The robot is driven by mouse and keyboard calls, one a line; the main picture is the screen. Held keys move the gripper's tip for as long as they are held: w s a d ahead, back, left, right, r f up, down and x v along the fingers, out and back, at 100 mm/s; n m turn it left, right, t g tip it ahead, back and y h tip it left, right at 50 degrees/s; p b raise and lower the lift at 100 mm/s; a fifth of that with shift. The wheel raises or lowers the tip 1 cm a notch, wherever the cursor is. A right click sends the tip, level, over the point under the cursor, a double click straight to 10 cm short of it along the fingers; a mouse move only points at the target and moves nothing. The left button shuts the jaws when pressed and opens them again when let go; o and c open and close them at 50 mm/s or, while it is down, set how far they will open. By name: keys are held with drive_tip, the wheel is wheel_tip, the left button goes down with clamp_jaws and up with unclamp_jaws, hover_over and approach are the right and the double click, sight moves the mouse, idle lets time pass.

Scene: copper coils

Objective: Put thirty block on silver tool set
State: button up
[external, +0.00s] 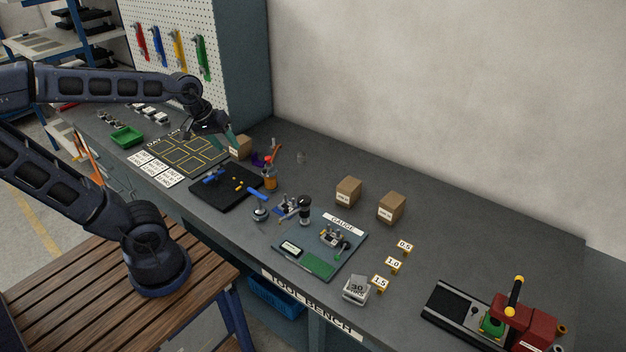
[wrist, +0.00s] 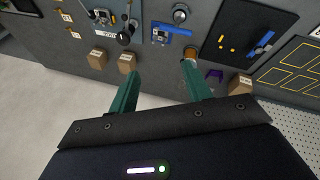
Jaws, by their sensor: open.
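A grey block marked 30 (external: 356,289) sits near the bench's front edge, right of the gauge board; I cannot find it in the wrist view. Small silver metal tools (external: 332,235) stand on the gauge board, and they also show in the wrist view (wrist: 101,17). Which silver pieces form the tool set is not certain. My gripper (external: 224,137) is raised over the far left part of the bench, well away from the 30 block. In the wrist view its green fingers (wrist: 161,72) are apart with nothing between them.
Two cardboard boxes (external: 348,191) (external: 391,207) stand behind the gauge board (external: 290,262). Yellow blocks marked 0.5, 1.0 and 1.5 (external: 393,265) lie right of it. A red machine (external: 528,325) is at right.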

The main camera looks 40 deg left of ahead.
drive_tip(key=s+a+m+y, duration=0.2)
drive_tip(key=s+a+m, duration=0.2)
drive_tip(key=s+a, duration=0.2)
drive_tip(key=shift+s+a+r+t, duration=0.25)
drive_tip(key=shift+a+r+t, duration=0.05)
drive_tip(key=shift+a, duration=0.15)
idle(0.9)
